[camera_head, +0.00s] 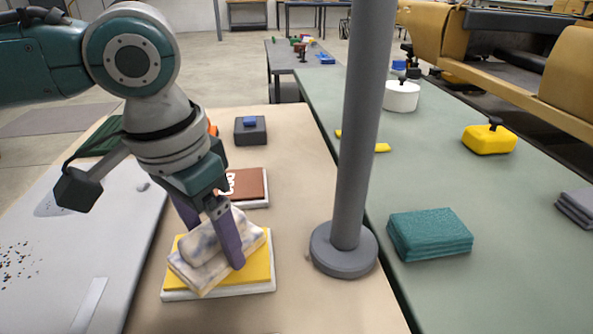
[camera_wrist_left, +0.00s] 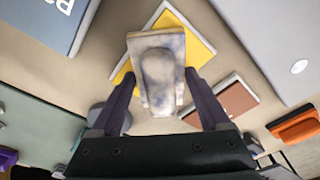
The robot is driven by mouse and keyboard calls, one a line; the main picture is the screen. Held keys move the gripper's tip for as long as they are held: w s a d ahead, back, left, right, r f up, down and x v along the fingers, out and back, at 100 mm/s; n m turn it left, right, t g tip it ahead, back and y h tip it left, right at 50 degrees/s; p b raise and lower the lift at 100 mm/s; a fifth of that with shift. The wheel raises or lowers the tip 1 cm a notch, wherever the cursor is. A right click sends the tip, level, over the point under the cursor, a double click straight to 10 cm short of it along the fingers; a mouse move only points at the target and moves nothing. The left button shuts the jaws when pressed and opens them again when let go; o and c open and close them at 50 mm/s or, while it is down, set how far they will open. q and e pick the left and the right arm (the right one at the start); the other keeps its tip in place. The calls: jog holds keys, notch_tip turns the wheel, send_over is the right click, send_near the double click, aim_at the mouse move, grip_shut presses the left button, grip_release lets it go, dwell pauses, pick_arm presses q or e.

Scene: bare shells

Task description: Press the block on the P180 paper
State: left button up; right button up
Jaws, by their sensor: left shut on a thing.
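My left gripper (camera_head: 212,240) is shut on a mottled white and purple block (camera_head: 204,250) with a rounded handle. In the left wrist view the block (camera_wrist_left: 157,50) sits between the two fingers (camera_wrist_left: 160,88). The block is tilted and lies over a yellow paper (camera_head: 260,268) on a white pad; I cannot tell whether it touches. A brown paper (camera_head: 250,184) with white lettering lies just behind, partly hidden by my gripper. A blue-grey sheet (camera_wrist_left: 40,25) with cut-off white lettering shows in the left wrist view. I cannot read P180 on any sheet. My right gripper is not in view.
A grey post on a round base (camera_head: 344,255) stands right of the yellow paper. A dark grey box (camera_head: 250,135) with a blue top stands farther back. A teal folded stack (camera_head: 430,234) and a yellow handled thing (camera_head: 489,138) are on the green table.

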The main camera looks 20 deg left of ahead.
aim_at(210, 227)
pick_arm(q)
jog(key=shift+s+a+f+p, duration=0.1)
jog(key=shift+f+p, duration=0.1)
jog(key=shift+p, duration=0.2)
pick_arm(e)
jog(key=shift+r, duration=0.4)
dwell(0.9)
pick_arm(q)
notch_tip(210, 227, up, 7)
jog(key=p, duration=0.9)
jog(key=shift+r, duration=0.15)
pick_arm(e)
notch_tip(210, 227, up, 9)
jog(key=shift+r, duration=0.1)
